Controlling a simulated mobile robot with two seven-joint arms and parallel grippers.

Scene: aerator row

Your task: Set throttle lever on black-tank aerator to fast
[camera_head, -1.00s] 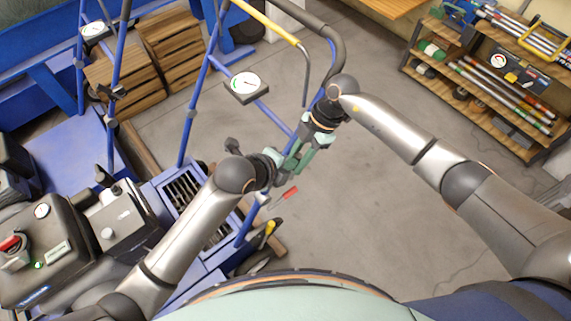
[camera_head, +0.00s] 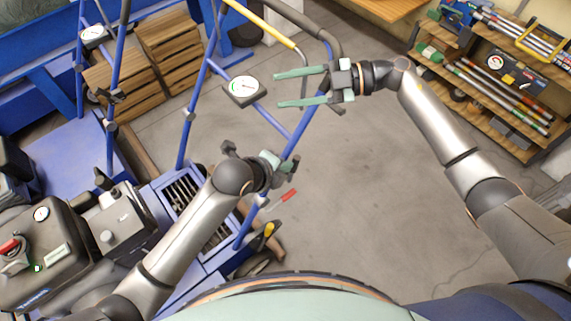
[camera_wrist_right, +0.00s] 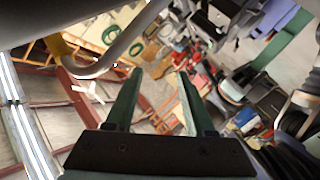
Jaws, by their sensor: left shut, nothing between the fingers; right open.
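The black-tank aerator, with its black tank (camera_head: 55,270), is at the lower left in the head view. Its blue handle frame (camera_head: 207,75) rises toward the top middle, with a round dial (camera_head: 243,86) on a dark plate. I cannot tell which part is the throttle lever. My right gripper (camera_head: 278,89) is open and empty, its fingers pointing left just right of the dial; both fingers also show in the right wrist view (camera_wrist_right: 159,74). My left gripper (camera_head: 288,167) is shut and empty, close beside the blue handle tube; whether it touches is unclear.
A yellow-sleeved bar (camera_head: 262,24) and dark grip tube are above my right gripper. A second dial (camera_head: 93,36) sits on another blue frame at the upper left. A shelf (camera_head: 490,85) with tools stands upper right. Open floor (camera_head: 380,190) lies between my arms. A red-handled tool (camera_head: 289,195) shows below my left gripper.

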